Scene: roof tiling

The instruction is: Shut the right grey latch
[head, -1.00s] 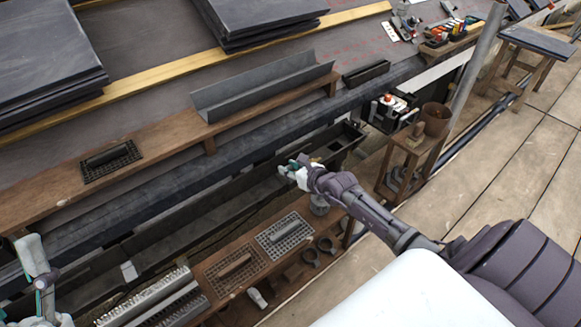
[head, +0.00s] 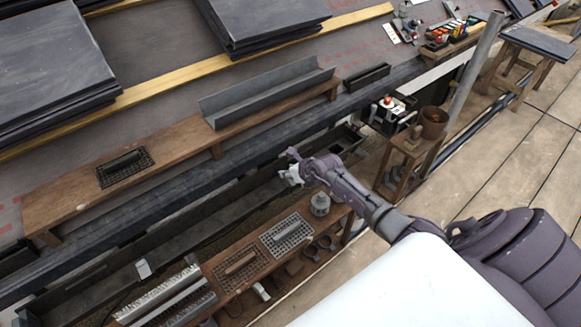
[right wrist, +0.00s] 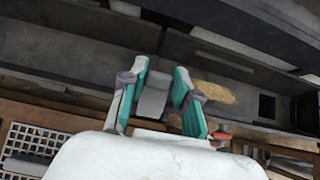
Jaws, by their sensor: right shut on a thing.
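My right gripper (head: 289,167) reaches over the dark gutter (head: 190,240) in the head view. In the right wrist view its teal-padded fingers (right wrist: 156,98) stand on either side of a small grey latch (right wrist: 153,95) and are shut on it. The gripper hides this latch in the head view, and I cannot tell how far it is turned. Another light grey latch (head: 143,268) shows farther left along the gutter. My left gripper is out of view.
A wooden bench (head: 222,290) with grates lies in front of the gutter. A plank (head: 60,200) with a grey metal channel (head: 270,92) runs behind it. A wooden stool (head: 405,160) with a brown pot (head: 433,122) stands right of the arm.

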